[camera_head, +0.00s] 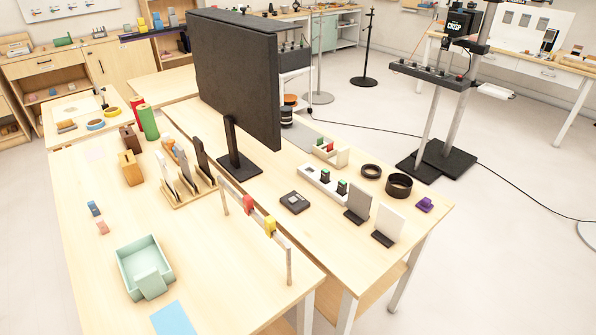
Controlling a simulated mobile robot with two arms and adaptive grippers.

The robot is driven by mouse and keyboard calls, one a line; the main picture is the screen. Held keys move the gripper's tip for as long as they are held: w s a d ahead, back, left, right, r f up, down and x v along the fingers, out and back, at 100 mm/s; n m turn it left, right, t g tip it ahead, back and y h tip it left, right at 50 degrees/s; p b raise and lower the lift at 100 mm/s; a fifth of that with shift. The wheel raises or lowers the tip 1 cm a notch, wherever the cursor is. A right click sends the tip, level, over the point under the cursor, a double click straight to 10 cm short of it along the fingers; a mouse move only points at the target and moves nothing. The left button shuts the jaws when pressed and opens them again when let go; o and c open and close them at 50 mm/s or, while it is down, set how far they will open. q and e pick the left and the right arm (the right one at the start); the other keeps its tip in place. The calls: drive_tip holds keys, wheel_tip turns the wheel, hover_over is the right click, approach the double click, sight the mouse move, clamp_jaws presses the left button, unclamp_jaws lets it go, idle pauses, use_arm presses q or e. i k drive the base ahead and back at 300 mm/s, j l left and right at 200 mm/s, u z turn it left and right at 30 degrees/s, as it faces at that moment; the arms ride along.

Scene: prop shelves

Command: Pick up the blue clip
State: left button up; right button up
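A small dark-blue piece (94,208) lies on the left part of the near table, beside a small pink piece (102,227). It may be the blue clip, but it is too small to tell. A red clip-like piece (248,204) and a yellow one (270,226) sit on a thin raised rail (261,218) near the table's right side; no blue one shows on that rail. Neither of my grippers is in view.
A mint-green bin (126,262) and a light-blue sheet (175,319) are at the table's front. A wooden rack (190,193) with upright plates stands mid-table. A large black screen (236,75) stands behind. The table's left front is mostly clear.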

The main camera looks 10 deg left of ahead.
sight(92, 206)
drive_tip(key=u, duration=1.75)
